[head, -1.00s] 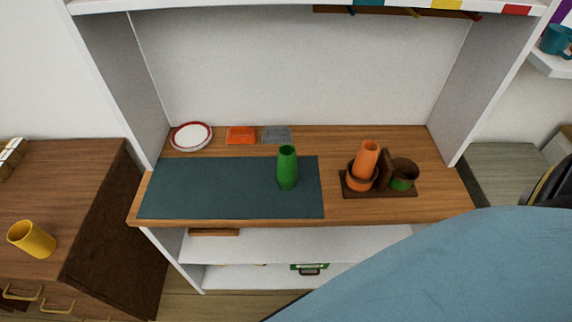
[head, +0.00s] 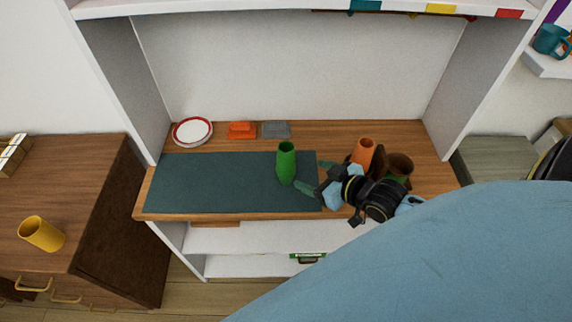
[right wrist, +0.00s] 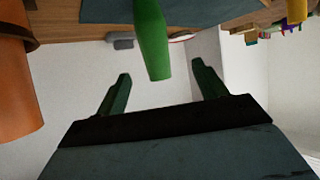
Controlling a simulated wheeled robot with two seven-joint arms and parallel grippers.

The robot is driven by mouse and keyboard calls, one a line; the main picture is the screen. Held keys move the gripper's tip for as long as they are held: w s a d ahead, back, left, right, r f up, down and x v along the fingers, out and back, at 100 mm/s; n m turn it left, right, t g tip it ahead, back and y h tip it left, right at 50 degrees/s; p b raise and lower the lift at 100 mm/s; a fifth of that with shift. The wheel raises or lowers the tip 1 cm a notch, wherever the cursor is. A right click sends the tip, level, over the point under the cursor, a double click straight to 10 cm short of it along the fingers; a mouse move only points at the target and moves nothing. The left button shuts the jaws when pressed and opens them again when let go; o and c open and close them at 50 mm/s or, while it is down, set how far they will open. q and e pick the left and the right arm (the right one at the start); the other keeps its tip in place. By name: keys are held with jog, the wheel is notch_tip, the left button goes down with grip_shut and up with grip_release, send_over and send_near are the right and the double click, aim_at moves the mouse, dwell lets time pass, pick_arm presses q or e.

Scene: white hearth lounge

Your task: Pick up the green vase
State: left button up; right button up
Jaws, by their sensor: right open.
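The green vase (head: 287,163) stands upright on the dark teal mat (head: 215,185) on the wooden counter. My right gripper (head: 314,178) is open and empty, just to the right of the vase in the head view. In the right wrist view the vase (right wrist: 152,40) shows beyond and between the two open fingers (right wrist: 160,82), nearer the top of the picture. The fingers do not appear to be closed around it. My left gripper is not in view.
Orange pots (head: 363,152) and a brown and green pot (head: 399,167) stand close to my right gripper, partly hidden by it. A red-rimmed plate (head: 193,131), an orange block (head: 241,130) and a grey item (head: 276,130) lie at the back. The mat's left part is clear.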

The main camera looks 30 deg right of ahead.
aim_at(292, 159)
jog(key=shift+t, duration=0.3)
jog(key=x, duration=0.2)
jog(key=r+x, duration=0.1)
jog(key=x, duration=0.5)
jog(key=shift+w+d+r+b, duration=0.2)
jog(key=shift+w+b, duration=0.2)
jog(key=shift+w, duration=0.2)
jog(key=x, duration=0.5)
jog(key=shift+d, duration=0.15)
jog(key=c, duration=1.2)
